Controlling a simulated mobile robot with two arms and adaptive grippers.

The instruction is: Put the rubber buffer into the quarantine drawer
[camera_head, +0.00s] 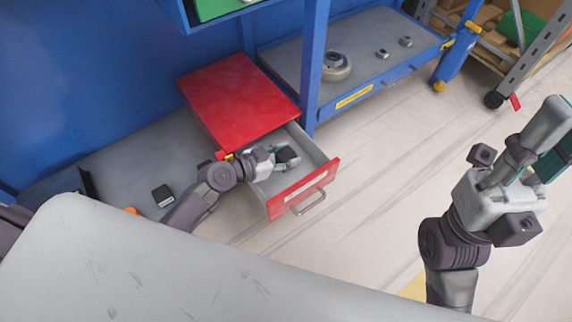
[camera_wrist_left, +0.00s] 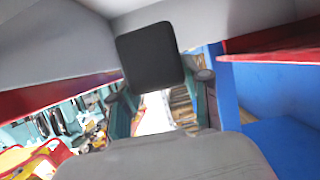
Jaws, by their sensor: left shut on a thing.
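My left gripper (camera_head: 282,157) is shut on the rubber buffer (camera_head: 287,155), a small black block. It holds the block inside the open quarantine drawer (camera_head: 318,180), a grey tray with a red front, a pale label and a metal handle. In the left wrist view the buffer (camera_wrist_left: 150,56) shows as a dark square between the fingers (camera_wrist_left: 163,92). I cannot tell whether it touches the drawer floor. My right gripper (camera_head: 545,150) is raised over the floor at the right, away from the drawer; its jaw opening is unclear.
The red cabinet top (camera_head: 238,100) stands behind the drawer. A similar dark block (camera_head: 163,196) lies on the grey bench at left. A blue-framed shelf (camera_head: 290,62) behind holds a round metal part (camera_head: 336,66) and small nuts. A pale grey surface (camera_head: 130,260) fills the foreground.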

